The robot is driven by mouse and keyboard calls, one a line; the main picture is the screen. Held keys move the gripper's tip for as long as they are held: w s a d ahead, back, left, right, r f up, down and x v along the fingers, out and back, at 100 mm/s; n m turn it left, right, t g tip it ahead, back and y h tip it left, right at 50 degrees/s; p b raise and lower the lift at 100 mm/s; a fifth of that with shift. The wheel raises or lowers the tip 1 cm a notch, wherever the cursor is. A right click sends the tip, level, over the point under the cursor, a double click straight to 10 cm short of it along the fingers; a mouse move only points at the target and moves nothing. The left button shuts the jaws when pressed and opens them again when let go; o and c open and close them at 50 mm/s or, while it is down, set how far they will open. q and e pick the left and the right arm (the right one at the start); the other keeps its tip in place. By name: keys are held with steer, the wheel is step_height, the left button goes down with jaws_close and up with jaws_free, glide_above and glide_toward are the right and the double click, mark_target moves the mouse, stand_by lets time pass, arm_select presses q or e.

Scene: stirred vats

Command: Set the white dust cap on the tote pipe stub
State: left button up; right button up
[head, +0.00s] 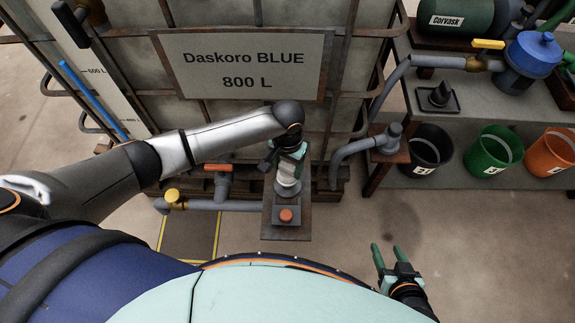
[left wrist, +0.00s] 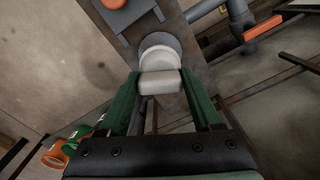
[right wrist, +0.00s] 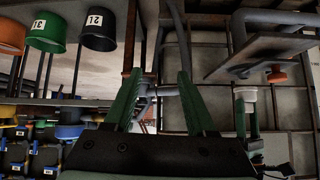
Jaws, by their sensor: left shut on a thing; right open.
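The white dust cap (head: 288,187) is in my left gripper (head: 287,172), whose fingers are shut on its knob. In the left wrist view the cap (left wrist: 160,57) shows a pale disc with a block-like knob between the green fingertips (left wrist: 160,88). Behind the cap is a grey round end (left wrist: 158,40), the tote pipe stub, on the brown plate (head: 272,230). The cap overlaps the stub; I cannot tell whether it is seated or just above. The cap also shows in the right wrist view (right wrist: 246,93). My right gripper (head: 387,250) is open and empty, well to the right.
The caged tote with its label (head: 243,65) stands behind. An orange-red button (head: 286,214) sits in front of the stub. A red-handled valve (head: 219,168) is left of it. A bench at right holds a blue vessel (head: 534,55), with bins below. Open floor lies right of the plate.

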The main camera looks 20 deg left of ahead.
mark_target(287, 173)
arm_select(q)
step_height(287, 173, down, 3)
steer(key=b, duration=0.3)
steer(key=shift+f, duration=0.4)
arm_select(e)
steer(key=shift+w+a+f+y, duration=0.15)
steer(key=shift+w+a+f, duration=0.25)
steer(key=shift+a+f, duration=0.15)
steer(key=shift+w+a+f+y, duration=0.15)
steer(key=shift+w+a+f, duration=0.2)
steer(key=shift+a+f, duration=0.2)
arm_select(q)
steer(key=shift+r, duration=0.1)
arm_select(e)
steer(key=shift+s+d+f, duration=0.15)
steer(key=shift+s+d, duration=0.05)
steer(key=shift+s, duration=0.05)
arm_select(q)
steer(key=shift+p, duration=0.3)
arm_select(e)
steer(key=shift+r, duration=0.3)
steer(key=shift+r, duration=0.3)
arm_select(q)
steer(key=shift+p, duration=0.45)
arm_select(e)
steer(key=shift+r, duration=0.3)
